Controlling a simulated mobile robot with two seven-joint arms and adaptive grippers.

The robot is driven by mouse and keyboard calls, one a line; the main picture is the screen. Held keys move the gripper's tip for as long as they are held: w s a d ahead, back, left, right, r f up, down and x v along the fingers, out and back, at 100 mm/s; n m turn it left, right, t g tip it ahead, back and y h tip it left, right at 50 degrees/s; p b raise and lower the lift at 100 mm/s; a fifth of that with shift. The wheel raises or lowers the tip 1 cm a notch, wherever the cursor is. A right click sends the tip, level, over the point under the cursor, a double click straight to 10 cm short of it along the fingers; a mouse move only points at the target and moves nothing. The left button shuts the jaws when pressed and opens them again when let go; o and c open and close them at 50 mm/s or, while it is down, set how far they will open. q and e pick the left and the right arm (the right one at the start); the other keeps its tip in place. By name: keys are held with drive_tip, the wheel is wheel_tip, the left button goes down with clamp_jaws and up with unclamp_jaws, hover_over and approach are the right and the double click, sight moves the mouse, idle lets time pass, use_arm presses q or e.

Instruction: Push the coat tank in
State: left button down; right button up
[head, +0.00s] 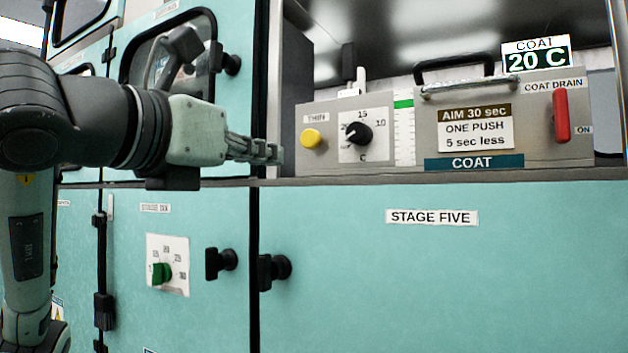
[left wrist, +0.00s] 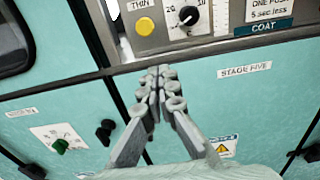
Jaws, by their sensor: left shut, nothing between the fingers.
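The coat tank (head: 580,147) is a grey box on a shelf inside the open bay at the right of the head view. It has a dark handle on top, a teal COAT label, a notice reading AIM 30 sec and a red COAT DRAIN lever (head: 561,116). In the left wrist view its lower part shows at the top right (left wrist: 262,14). My left gripper (head: 277,153) is shut and empty, left of the tank and in front of the bay's left edge, apart from the tank. My right gripper is not in view.
Left of the tank is a panel with a yellow THIN button (head: 311,138) and a black dial (head: 358,134). The shelf edge (head: 440,177) runs below. Teal doors carry a black latch (head: 274,270) and a green knob (head: 162,273). The space before the STAGE FIVE door (head: 432,217) looks clear.

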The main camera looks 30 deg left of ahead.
sight(326, 165)
use_arm(q)
drive_tip(key=w, duration=1.4)
drive_tip(key=shift+d, duration=0.2)
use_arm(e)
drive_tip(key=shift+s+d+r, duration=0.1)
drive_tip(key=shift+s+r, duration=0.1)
use_arm(q)
drive_tip(key=shift+s, duration=0.1)
